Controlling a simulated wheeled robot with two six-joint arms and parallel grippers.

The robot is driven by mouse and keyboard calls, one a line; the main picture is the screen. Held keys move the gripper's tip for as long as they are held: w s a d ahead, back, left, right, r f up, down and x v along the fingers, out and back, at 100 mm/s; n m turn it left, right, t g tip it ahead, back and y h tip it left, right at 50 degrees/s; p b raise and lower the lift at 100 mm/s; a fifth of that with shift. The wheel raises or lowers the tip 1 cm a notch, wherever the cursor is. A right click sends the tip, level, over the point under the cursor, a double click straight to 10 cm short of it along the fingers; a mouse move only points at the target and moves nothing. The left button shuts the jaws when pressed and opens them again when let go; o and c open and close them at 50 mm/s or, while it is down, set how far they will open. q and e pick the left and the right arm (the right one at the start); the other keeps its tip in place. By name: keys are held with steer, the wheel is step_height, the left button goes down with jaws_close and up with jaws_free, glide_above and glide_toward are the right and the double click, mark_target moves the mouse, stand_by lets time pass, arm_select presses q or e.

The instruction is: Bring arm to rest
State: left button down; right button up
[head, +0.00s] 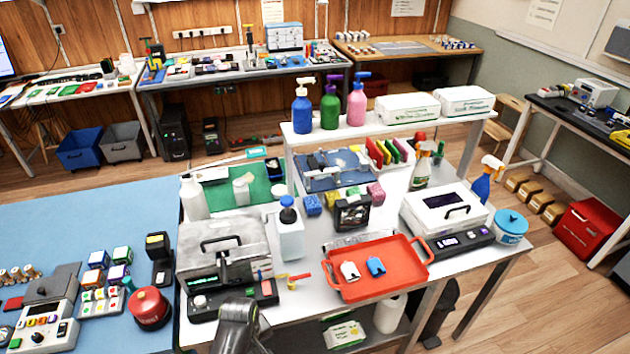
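A dark grey arm link of mine comes in at the bottom edge, left of the middle, in front of the white table (376,335); I take it as my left arm. Past it, a dark upright shape stands over a black device (265,291); I cannot tell whether it is my gripper or part of the device. No fingertips can be made out, and nothing is seen held. My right arm and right gripper are not in view. An orange tray (345,292) on the table holds a small white item (350,271) and a small blue item (375,266).
Close to the arm are a grey case (207,240), a white bottle with a blue cap (290,236), and small red and yellow tools (290,279). A raised shelf (390,125) with pump bottles stands behind. A blue mat (90,225) lies left; its rear is clear.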

arm_select(q)
steer(key=s+a+f+m+b, duration=0.15)
steer(key=s+f, duration=0.25)
steer(key=f, duration=0.4)
steer(key=s+a+f+m+b, duration=0.1)
steer(key=s+a+f+b, duration=0.25)
steer(key=f, duration=0.35)
steer(key=s+a+f+m+b, duration=0.2)
steer(key=s+a+f, duration=0.3)
steer(key=s+f, duration=0.5)
steer(key=s+a+f+m+t+y+b, duration=0.1)
steer(key=s+a+f+m+b, duration=0.2)
steer(key=s+f, duration=0.8)
steer(key=s+a+b, duration=0.1)
steer(key=s+a, duration=0.1)
steer(key=s, duration=0.6)
steer(key=shift+s+f+b, duration=0.15)
steer(key=shift+f+b, duration=0.15)
steer(key=shift+b, duration=0.1)
